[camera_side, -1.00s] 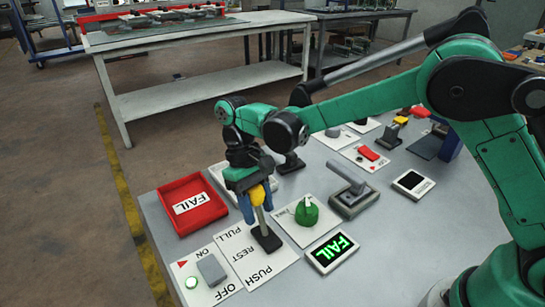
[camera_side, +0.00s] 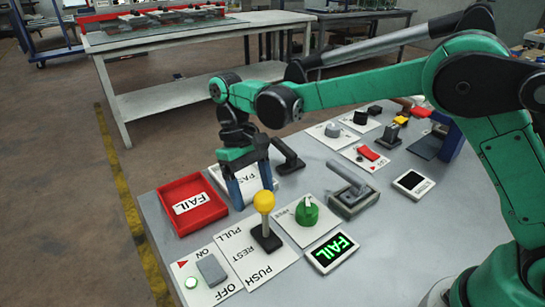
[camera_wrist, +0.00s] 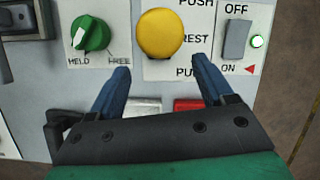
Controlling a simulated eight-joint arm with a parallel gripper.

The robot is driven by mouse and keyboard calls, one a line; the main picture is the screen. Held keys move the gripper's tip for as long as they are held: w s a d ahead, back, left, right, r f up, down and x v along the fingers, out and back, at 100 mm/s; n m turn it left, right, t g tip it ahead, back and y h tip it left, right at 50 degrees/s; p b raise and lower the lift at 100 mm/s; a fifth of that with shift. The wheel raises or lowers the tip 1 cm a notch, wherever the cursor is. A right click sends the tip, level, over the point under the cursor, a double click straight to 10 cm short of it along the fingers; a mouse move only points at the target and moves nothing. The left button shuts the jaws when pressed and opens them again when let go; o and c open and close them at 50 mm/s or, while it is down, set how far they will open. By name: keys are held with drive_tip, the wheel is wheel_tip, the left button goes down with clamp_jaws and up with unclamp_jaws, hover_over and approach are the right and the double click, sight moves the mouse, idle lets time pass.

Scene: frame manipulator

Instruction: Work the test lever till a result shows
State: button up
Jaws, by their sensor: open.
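The test lever (camera_side: 264,203) has a yellow ball knob and stands about upright on its plate (camera_side: 235,248), marked PULL, REST and PUSH. The knob also shows at the top of the wrist view (camera_wrist: 160,34). My gripper (camera_side: 250,190) is open and empty, on the PULL side of the lever, with its blue fingers apart from the knob. In the wrist view my gripper's fingertips (camera_wrist: 161,66) are spread below the knob. The small display (camera_side: 333,250) in front shows FAIL in lit green letters.
An ON/OFF switch (camera_side: 211,269) with a lit green lamp, a green dial (camera_side: 307,213) and a grey lever (camera_side: 350,185) flank the test lever.

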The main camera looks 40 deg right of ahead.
drive_tip(key=shift+v, duration=1.1)
drive_tip(key=shift+c, duration=0.2)
drive_tip(key=shift+a, duration=0.1)
drive_tip(key=c, duration=0.3)
drive_tip(key=shift+s+a+r+n+t+h, duration=0.35)
drive_tip(key=shift+s+a+r, duration=0.35)
drive_tip(key=shift+s+r, duration=0.25)
clamp_jaws()
drive_tip(key=s+a+r+n+t, duration=0.1)
drive_tip(key=s+r+n+t, duration=0.2)
drive_tip(key=s+t, duration=0.35)
drive_tip(key=s+a+r+n+t, duration=0.1)
drive_tip(key=s+r+n+t, duration=0.25)
drive_tip(key=s, duration=0.55)
drive_tip(key=w+d+f+y, duration=0.1)
drive_tip(key=w+d+f, duration=0.1)
drive_tip(key=w+f, duration=0.7)
drive_tip(key=shift+t, duration=0.35)
